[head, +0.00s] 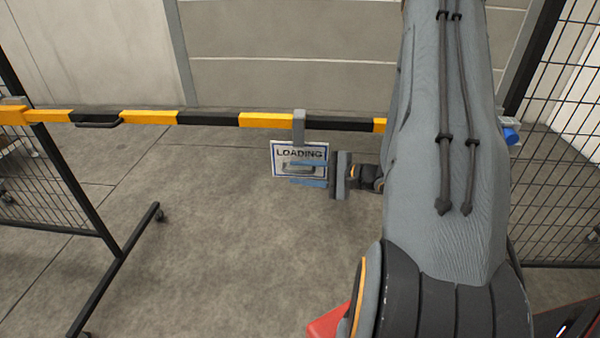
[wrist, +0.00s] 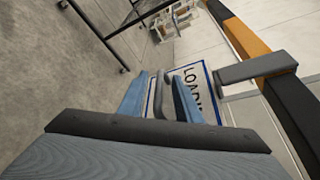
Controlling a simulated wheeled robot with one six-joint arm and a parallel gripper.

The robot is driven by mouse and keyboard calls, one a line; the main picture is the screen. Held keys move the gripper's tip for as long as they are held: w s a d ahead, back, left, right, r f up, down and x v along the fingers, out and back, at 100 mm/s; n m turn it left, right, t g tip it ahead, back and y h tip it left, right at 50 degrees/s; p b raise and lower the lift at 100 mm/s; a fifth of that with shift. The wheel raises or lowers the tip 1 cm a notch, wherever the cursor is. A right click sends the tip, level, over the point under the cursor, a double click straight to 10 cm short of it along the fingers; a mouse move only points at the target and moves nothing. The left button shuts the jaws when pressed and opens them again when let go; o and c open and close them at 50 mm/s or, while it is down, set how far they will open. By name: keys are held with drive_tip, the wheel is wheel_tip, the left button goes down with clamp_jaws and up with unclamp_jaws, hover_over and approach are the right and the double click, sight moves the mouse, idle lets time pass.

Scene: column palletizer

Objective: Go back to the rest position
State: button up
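My gripper (head: 291,172) is in front of the white LOADING sign (head: 299,152), its two blue fingers apart and pointing left in the head view. In the wrist view my gripper (wrist: 160,80) shows a gap between the fingers. A grey handle (wrist: 164,100) at the sign shows in that gap, close to the right-hand finger. I cannot tell whether they touch. The sign (wrist: 196,84) hangs by a grey bracket (head: 299,127) from a yellow and black barrier bar (head: 265,120). My arm covers the right part of the bar in the head view.
The barrier bar spans the view, with another dark handle (head: 98,124) on its left part. A black mesh panel (head: 60,185) on wheels stands at left, and a mesh fence (head: 560,190) at right. The concrete floor (head: 230,260) below the sign is clear.

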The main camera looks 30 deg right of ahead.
drive_tip(key=b+v, duration=0.2)
drive_tip(key=v, duration=0.6)
drive_tip(key=s+a+r+n+g+y, duration=0.1)
drive_tip(key=s+a+n+g, duration=0.2)
drive_tip(key=a+g, duration=0.35)
drive_tip(key=s+a+n+g+y, duration=0.1)
drive_tip(key=s+a+n+g, duration=0.2)
drive_tip(key=a, duration=0.6)
drive_tip(key=s+a+r+n+g+h, duration=0.1)
drive_tip(key=s+a+r+n+h, duration=0.1)
drive_tip(key=n+h, duration=0.3)
drive_tip(key=s+a+r+n+g+h, duration=0.1)
drive_tip(key=s+a+r+n+h, duration=0.1)
drive_tip(key=s+n+h, duration=0.2)
drive_tip(key=shift+s+a+n+h, duration=0.4)
drive_tip(key=shift+n+h, duration=0.5)
drive_tip(key=shift+h, duration=0.3)
